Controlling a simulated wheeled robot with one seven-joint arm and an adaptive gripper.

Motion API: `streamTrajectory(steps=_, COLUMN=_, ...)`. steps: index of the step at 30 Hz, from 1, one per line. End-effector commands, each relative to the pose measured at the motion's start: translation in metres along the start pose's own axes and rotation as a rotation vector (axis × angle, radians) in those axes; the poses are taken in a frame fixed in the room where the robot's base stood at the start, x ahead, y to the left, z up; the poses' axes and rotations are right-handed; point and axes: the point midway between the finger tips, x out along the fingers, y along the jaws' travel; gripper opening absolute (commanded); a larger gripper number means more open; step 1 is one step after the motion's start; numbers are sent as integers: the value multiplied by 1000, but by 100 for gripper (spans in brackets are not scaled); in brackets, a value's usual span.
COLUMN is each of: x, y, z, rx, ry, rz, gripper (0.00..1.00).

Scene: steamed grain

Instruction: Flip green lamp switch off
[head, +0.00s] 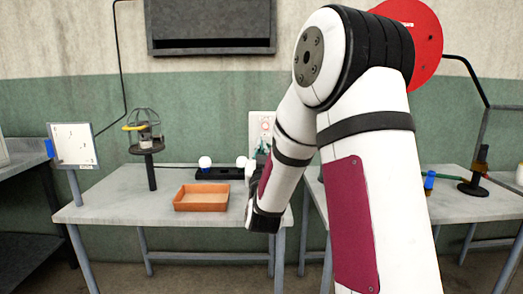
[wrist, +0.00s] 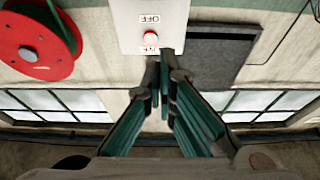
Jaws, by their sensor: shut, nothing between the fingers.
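A white switch panel (head: 262,122) is on the wall behind the table, partly hidden by my arm. In the wrist view the panel (wrist: 128,18) shows an upside-down OFF label and a round red switch (wrist: 151,38) with a second label beside it. My gripper (wrist: 162,62) is shut and empty, its dark fingers with green pads pointing at the panel close to the switch. I cannot tell whether the fingertips touch it. In the head view my gripper (head: 262,148) is mostly hidden by my arm. I cannot make out which fixture is the green lamp.
A black stand (head: 474,186) is on the right table. A red reel (wrist: 40,45) shows in the wrist view.

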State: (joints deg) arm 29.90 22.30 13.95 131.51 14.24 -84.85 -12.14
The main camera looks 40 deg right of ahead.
Motion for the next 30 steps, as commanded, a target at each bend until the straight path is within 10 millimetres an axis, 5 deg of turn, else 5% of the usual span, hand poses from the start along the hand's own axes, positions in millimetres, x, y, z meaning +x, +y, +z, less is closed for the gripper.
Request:
streamTrajectory(steps=12, x=82, y=2, z=0, rx=0, ry=1, rz=3, gripper=0)
streamTrajectory(steps=21, x=69, y=1, z=35, rx=-1, ry=-3, rz=1, gripper=0)
streamTrajectory(steps=30, x=67, y=1, z=38, rx=-1, ry=-1, rz=1, gripper=0)
